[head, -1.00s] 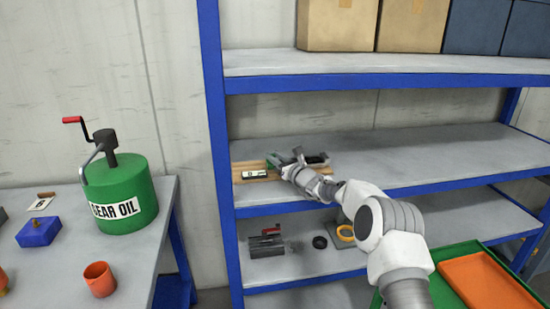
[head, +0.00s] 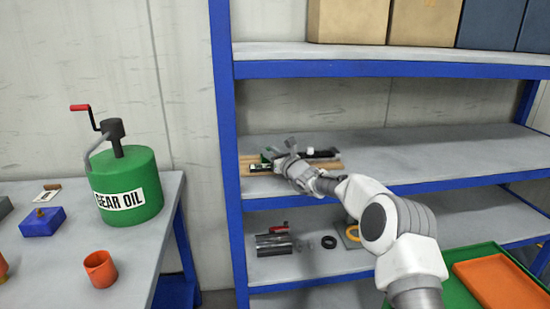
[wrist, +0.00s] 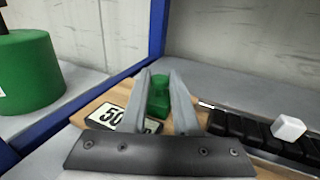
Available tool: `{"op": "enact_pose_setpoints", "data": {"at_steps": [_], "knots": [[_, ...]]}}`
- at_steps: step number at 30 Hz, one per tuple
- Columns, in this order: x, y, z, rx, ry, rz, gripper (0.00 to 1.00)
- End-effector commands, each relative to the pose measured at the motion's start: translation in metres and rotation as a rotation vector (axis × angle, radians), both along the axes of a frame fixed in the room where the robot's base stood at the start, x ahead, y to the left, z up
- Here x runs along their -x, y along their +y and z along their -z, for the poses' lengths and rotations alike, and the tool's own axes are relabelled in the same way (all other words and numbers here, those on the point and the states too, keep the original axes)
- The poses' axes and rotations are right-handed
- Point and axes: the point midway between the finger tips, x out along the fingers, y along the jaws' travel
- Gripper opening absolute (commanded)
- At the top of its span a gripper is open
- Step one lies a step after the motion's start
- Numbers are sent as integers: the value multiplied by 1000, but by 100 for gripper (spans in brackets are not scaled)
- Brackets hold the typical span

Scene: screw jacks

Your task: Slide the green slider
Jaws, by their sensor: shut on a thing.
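The green slider (wrist: 158,92) sits between the two fingers of my gripper (wrist: 160,84) in the wrist view. The gripper is shut on it, and the fingers hide parts of its sides. In the head view a little of the slider (head: 266,157) shows beside my gripper (head: 274,157), near the left end of a wooden board (head: 246,164). A black ribbed track (wrist: 240,131) with a white block (wrist: 288,127) on it runs off to the right. A label reading 50 (wrist: 112,115) lies just left of the fingers and is partly covered.
The board lies on the middle shelf (head: 440,158) of a blue rack. A blue upright (head: 224,150) stands close to its left end. The shelf is clear to the right. A green oil can (head: 128,188) stands on the table at the left.

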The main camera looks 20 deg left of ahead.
Motion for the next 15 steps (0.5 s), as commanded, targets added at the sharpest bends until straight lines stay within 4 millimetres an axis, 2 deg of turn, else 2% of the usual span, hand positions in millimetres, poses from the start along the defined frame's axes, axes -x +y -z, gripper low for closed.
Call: {"op": "enact_pose_setpoints", "data": {"at_steps": [9,10,15], "knots": [[3,5,-2,-2,-1,-7,0],[3,5,-2,-2,-1,-7,31],[3,5,-1,-1,0,-7,59]]}}
